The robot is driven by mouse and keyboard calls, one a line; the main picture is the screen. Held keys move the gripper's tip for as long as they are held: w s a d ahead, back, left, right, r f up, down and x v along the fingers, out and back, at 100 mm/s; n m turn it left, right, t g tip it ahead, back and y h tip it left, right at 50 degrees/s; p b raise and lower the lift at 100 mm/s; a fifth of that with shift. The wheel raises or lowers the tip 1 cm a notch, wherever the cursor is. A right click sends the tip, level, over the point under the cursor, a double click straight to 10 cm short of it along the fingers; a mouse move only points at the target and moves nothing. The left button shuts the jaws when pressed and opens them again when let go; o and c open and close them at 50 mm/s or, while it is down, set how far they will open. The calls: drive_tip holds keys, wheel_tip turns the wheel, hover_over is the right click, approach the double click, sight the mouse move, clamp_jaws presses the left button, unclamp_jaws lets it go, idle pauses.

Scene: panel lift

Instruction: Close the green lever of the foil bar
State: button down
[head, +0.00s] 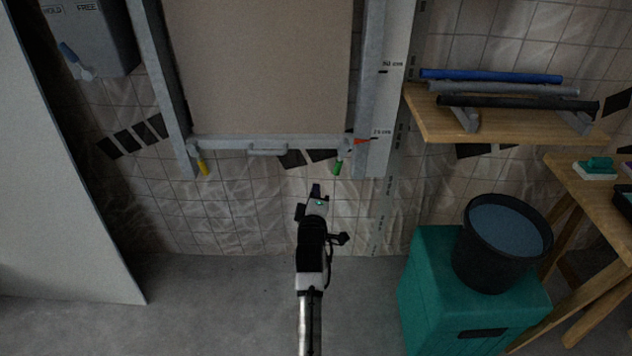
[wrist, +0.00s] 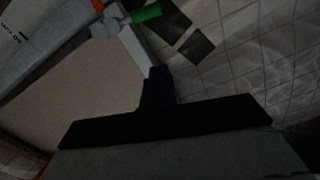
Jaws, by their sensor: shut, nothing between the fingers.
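The foil bar (head: 240,143) is a grey horizontal bar across the bottom of the panel frame. Its green lever (head: 338,168) hangs down at the bar's right end, tilted slightly. In the wrist view the green lever (wrist: 147,13) shows at the top, sticking out from a grey bracket. A yellow lever (head: 204,166) hangs at the bar's left end. My gripper (head: 316,189) is shut and empty, below and a little left of the green lever, apart from it in the picture. In the wrist view my shut fingers (wrist: 158,86) point up, below the lever.
A brown panel (head: 262,65) fills the frame above the bar. A red pointer (head: 361,141) sits by the scale post at right. A wooden shelf (head: 480,125) with tubes, a teal box (head: 428,285) and a black bucket (head: 480,265) stand right. Floor at left is clear.

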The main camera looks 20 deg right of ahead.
drive_tip(key=shift+v, duration=1.05)
